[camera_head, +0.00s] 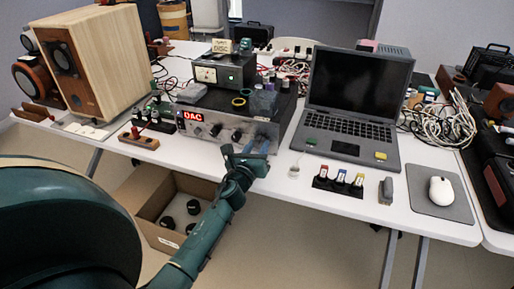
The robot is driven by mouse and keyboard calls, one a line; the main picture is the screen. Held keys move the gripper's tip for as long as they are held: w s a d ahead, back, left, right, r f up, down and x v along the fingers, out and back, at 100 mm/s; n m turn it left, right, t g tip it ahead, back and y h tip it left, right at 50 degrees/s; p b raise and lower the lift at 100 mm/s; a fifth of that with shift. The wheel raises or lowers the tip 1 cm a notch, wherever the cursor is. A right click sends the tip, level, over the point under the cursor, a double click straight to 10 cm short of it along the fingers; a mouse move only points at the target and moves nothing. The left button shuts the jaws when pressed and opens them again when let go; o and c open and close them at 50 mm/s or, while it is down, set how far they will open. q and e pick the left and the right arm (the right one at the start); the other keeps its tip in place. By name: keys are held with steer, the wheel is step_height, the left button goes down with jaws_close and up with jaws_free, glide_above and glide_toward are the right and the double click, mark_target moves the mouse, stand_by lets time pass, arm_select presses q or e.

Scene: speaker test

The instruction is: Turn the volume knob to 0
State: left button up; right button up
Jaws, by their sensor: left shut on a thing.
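The amplifier (205,127), a grey metal box with a red display, stands on the table left of the laptop. Dark knobs show on its front panel, one of them a black knob (236,136) just left of my gripper. My left gripper (248,150) is at the right part of this panel and is shut on a knob. The gripper's fingers hide that knob, so its pointer and setting cannot be read. My right gripper is not in view.
An open laptop (352,97) stands right of the amplifier. A wooden speaker (92,62) stands at the left. Small colored-top items (339,181) lie at the table's front edge, near a mouse (441,190). A cardboard box (150,190) sits on the floor below.

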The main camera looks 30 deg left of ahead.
arm_select(q)
steer(key=shift+n, duration=1)
steer(key=n, duration=0.2)
steer(key=shift+n, duration=0.4)
steer(key=n, duration=1.1)
steer(key=shift+n+p, duration=0.3)
steer(key=shift+n, duration=0.1)
steer(key=n, duration=0.2)
steer(key=shift+r+n+p, duration=0.1)
steer(key=shift+n+p, duration=0.2)
steer(key=shift+p, duration=0.05)
steer(key=shift+n, duration=1)
steer(key=n+p, duration=0.1)
steer(key=n, duration=0.1)
steer(key=shift+n, duration=0.3)
steer(key=n+p, duration=0.1)
steer(key=n, duration=0.2)
steer(key=shift+p, duration=0.3)
steer(key=shift+n+p, duration=0.35)
steer(key=shift+n, duration=1.35)
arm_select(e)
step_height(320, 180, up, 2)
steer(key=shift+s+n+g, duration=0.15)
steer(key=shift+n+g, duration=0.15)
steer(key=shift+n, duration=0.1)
